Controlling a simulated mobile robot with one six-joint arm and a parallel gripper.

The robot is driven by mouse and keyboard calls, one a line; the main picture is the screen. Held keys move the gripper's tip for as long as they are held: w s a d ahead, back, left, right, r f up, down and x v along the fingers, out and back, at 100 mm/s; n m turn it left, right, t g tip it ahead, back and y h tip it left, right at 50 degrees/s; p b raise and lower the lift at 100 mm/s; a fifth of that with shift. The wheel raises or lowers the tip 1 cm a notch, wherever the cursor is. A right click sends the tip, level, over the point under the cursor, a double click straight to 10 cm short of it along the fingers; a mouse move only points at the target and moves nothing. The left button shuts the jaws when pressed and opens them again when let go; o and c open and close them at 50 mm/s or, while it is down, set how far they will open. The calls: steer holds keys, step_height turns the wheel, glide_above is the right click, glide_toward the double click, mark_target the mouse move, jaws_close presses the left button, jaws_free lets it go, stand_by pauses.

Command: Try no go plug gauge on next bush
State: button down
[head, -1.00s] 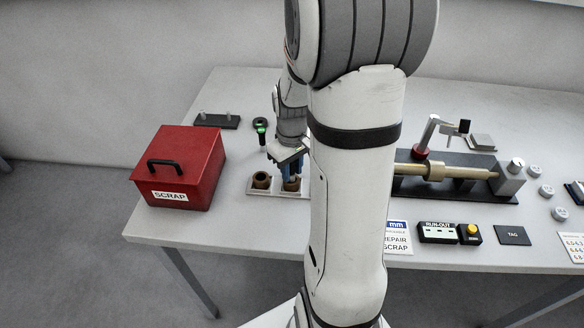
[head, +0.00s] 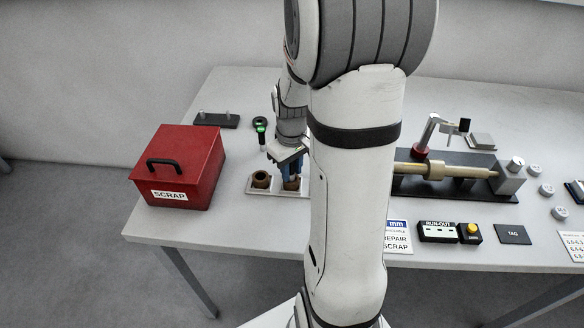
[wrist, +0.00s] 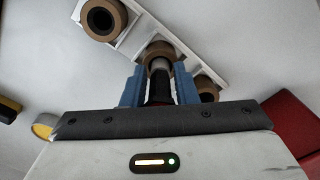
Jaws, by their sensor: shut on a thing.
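My gripper (wrist: 159,92) has blue fingers shut on a plug gauge (wrist: 159,88) with a dark handle and a pale metal end. The gauge points at the middle bush (wrist: 156,48), a brown ring in a pale tray. Its metal end overlaps the bore in the wrist view; I cannot tell whether or how far it is inside. Another bush (wrist: 103,18) sits at the upper left, and a third (wrist: 208,86) is partly hidden behind the right finger. In the head view, my gripper (head: 291,171) is over the second bush (head: 291,185), beside the left bush (head: 261,180).
A red scrap box (head: 180,165) stands left of the bush tray (head: 254,191). A green-marked tool (head: 261,134) and a black rack (head: 216,120) lie behind. A run-out fixture (head: 460,175) with a shaft is at right. My arm hides the table's middle.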

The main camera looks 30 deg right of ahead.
steer(key=shift+r, duration=0.15)
stand_by(0.3)
steer(key=shift+r+p, duration=2.6)
steer(key=shift+r, duration=0.8)
